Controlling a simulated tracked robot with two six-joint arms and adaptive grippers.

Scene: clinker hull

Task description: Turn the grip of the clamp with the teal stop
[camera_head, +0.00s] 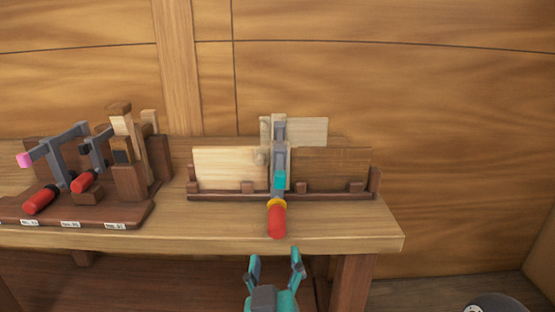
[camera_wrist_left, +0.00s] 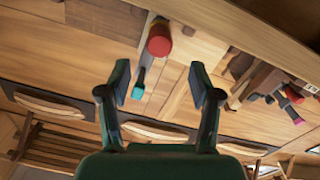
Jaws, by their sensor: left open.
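The clamp with the teal stop (camera_head: 280,180) stands on the bench at the joint of a pale board and a darker board. Its red grip (camera_head: 277,222) with a yellow collar points toward me over the bench's front edge. In the left wrist view the red grip (camera_wrist_left: 159,41) shows end-on beyond the fingers, with the teal stop (camera_wrist_left: 138,91) below it. My left gripper (camera_head: 276,262) is open and empty, just short of the grip and apart from it. My right gripper is not in view.
A dark wooden rack (camera_head: 130,212) at the left of the bench holds more clamps with red grips, one with a pink stop (camera_head: 25,160). A dark ledge (camera_head: 330,196) runs under the boards. The bench top right of the rack's front is clear.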

